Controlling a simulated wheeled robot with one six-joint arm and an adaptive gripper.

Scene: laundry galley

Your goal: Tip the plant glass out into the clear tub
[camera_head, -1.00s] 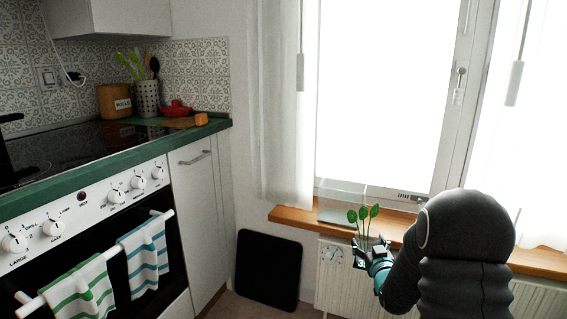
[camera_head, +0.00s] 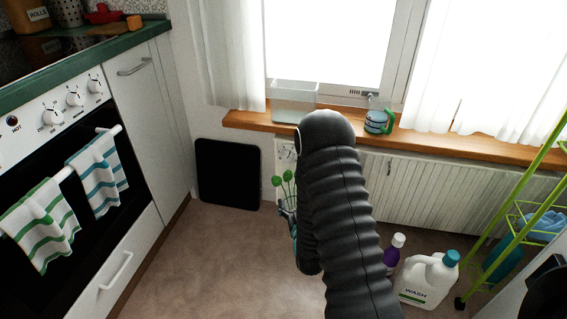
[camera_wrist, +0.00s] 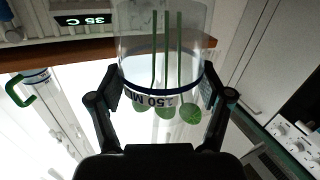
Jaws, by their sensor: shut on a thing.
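The clear tub (camera_head: 295,104) stands on the wooden windowsill, below the window. The plant glass is a clear glass with green stems and round leaves; its leaves (camera_head: 284,186) show left of my arm, lower in the picture than the tub. In the wrist view the glass (camera_wrist: 165,50) fills the top middle, with a dark band and an upside-down "150 ML" mark. My gripper (camera_wrist: 160,95) is shut on the glass, one finger on each side. In the head view my gripper (camera_head: 290,212) is mostly hidden behind my dark arm, and so is much of the glass.
A striped mug (camera_head: 377,121) with a green handle stands on the sill (camera_head: 450,145), right of the tub. A white radiator (camera_head: 430,190) is below. A wash jug (camera_head: 428,282), a purple bottle (camera_head: 394,252) and a green rack (camera_head: 510,230) are at right. The oven is at left.

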